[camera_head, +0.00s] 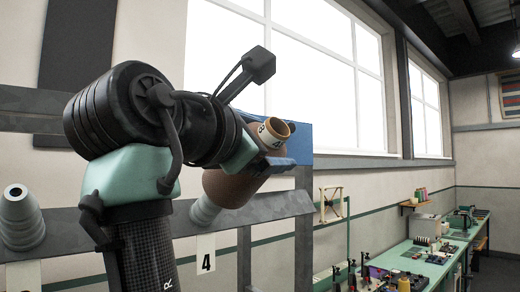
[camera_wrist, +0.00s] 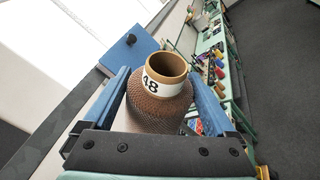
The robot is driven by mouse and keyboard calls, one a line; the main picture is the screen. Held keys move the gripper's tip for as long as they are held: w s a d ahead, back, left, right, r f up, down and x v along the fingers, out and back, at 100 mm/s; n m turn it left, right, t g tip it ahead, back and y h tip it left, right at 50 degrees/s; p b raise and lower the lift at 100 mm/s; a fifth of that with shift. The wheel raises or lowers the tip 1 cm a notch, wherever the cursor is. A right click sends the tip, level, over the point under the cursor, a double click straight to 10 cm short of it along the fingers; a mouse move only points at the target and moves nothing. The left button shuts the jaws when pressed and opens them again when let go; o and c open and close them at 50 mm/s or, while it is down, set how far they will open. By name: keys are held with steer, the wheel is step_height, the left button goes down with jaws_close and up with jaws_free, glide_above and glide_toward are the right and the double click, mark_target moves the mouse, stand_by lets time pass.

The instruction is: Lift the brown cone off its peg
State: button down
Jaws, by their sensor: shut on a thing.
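The brown cone (camera_head: 232,187) is tilted, with its open tan tube end and a white numbered label facing up and right. In the wrist view the cone (camera_wrist: 158,108) sits between the two blue fingers, its label reading 48. My gripper (camera_wrist: 157,78) is shut on the cone; in the head view a blue finger (camera_head: 298,146) covers part of it. A grey peg (camera_head: 205,211) shows at the cone's lower left end, above a plate marked 4 (camera_head: 206,254). How much of the peg is inside the cone is hidden.
A bare grey peg (camera_head: 22,217) sticks out of the rail (camera_head: 268,207) at the left. The floor right of the bench is clear in the wrist view.

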mark_target(287, 136)
steer(key=shift+s+d+r, duration=0.6)
steer(key=shift+s+r, duration=0.15)
steer(key=shift+s, duration=0.1)
steer(key=shift+s+d+r, duration=0.6)
steer(key=shift+s+r, duration=0.15)
steer(key=shift+s, duration=0.1)
